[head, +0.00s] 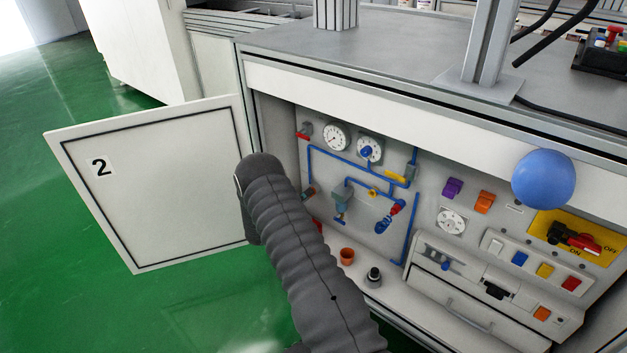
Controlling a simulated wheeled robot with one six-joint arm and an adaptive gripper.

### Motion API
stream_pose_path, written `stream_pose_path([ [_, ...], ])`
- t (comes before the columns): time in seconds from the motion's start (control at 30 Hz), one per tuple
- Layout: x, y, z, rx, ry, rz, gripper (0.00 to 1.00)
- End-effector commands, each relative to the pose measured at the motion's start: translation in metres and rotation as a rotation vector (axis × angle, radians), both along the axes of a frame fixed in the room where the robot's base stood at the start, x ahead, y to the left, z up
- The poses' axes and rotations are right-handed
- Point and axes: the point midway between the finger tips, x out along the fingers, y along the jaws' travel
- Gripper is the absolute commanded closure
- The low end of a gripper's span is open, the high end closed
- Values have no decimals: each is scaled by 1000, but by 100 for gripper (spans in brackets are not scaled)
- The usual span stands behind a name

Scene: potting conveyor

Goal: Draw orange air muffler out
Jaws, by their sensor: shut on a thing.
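My arm in its grey ribbed sleeve reaches up from the bottom in the head view and bends in front of the cabinet's left side. My gripper is hidden behind the arm. No orange air muffler can be made out for certain. The grey panel (335,168) carries blue pipes, two white gauges (336,137) and a red-and-blue fitting (390,215).
A door marked 2 (150,185) stands open at left. A small orange pot (347,255) and a dark knob-like part (374,277) are on the cabinet floor. A blue ball (543,179) is at right, near a red switch (580,241) and several coloured buttons. Green floor is clear.

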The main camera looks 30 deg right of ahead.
Motion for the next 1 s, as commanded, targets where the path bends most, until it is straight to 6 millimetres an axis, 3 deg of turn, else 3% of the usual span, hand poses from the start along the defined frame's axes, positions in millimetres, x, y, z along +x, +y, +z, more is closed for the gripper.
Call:
stream_pose_path([
  [0.03, 12, 6, 1, -99, 247, 18, 100],
  [0.27, 13, 6, -15, -103, 283, 21, 100],
  [0.3, 12, 6, -17, -103, 287, 22, 69],
  [0.4, 12, 5, -19, -102, 299, 21, 46],
  [0.77, 10, 2, -20, -100, 314, 16, 46],
  [1.0, -1, 28, -13, -102, 305, 22, 46],
])
